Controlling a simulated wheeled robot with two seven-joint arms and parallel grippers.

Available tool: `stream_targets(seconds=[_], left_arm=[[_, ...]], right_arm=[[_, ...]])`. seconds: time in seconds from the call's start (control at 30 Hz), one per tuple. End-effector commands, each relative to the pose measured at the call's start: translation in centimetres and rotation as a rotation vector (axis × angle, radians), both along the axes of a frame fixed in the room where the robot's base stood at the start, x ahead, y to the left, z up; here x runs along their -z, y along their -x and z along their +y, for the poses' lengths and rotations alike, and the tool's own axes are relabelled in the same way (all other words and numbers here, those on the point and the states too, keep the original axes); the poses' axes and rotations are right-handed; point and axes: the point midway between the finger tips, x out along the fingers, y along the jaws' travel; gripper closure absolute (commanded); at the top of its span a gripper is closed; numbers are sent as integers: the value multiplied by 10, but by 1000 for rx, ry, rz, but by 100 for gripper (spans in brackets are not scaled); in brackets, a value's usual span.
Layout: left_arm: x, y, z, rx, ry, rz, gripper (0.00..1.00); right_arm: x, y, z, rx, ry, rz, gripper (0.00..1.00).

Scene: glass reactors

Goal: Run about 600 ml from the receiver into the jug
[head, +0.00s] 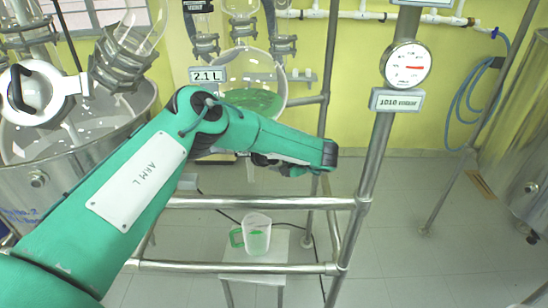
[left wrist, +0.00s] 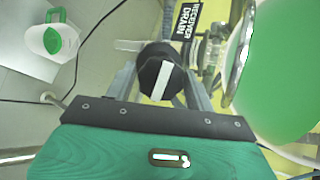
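The glass receiver (head: 262,72) holds green liquid and hangs behind my left arm; its tag (head: 207,77) reads 2.1 L. In the left wrist view the receiver (left wrist: 275,75) is at the right. The black drain knob (left wrist: 161,72) has a white stripe and stands by the RECEIVER DRAIN label (left wrist: 187,35). My left gripper (left wrist: 160,80) has a finger against each side of the knob. The clear jug (head: 258,238), with a green handle, stands below; it also shows in the left wrist view (left wrist: 38,62). A green patch shows in it. My right gripper is out of view.
The jug is on a small white stand (head: 270,268) behind a metal frame rail (head: 260,203). A gauge (head: 406,64) is on the post at right. A large steel vessel (head: 60,165) is at left.

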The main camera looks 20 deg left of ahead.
Motion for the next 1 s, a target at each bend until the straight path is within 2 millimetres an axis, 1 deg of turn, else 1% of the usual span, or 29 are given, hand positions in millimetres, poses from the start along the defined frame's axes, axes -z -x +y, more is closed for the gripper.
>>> stream_targets(seconds=[0.03,0.07,0.37,0.47,0.7,0.8,0.9,1.0], left_arm=[[0,0,0,0,0,0,36],[0,0,0,0,0,0,33],[-1,1,-1,-1,-1,-1,33],[-5,4,-10,1,1,-1,33],[-22,18,-43,3,-1,-1,33],[-29,23,-53,1,0,-2,33],[-32,26,-60,1,0,0,33],[-34,27,-62,0,-1,0,33]], right_arm=[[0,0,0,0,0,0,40],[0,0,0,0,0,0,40],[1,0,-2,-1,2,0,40],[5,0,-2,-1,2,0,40],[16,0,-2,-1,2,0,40],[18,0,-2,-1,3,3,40],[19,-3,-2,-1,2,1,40],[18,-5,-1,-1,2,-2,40]])
